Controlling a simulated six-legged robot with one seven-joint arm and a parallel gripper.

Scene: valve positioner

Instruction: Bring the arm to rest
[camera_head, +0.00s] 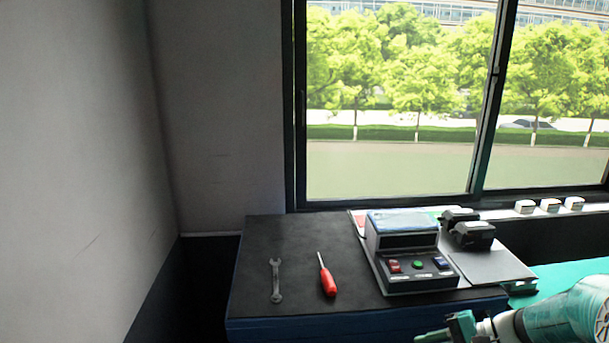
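My arm shows at the lower right corner, with a white and teal link. My gripper (440,332) is at the bottom edge, in front of the bench's front right side, and is partly cut off by the frame. Teal finger parts show, but I cannot tell whether they are open or shut. I see nothing held in the visible part. The valve positioner (408,251), a grey and black box with red, green and blue buttons, stands on the bench beyond my gripper, apart from it.
A wrench (276,281) and a red-handled screwdriver (327,275) lie on the dark bench top (268,236). Small white boxes (550,205) line the window sill. A teal surface (560,272) lies right. Walls stand left.

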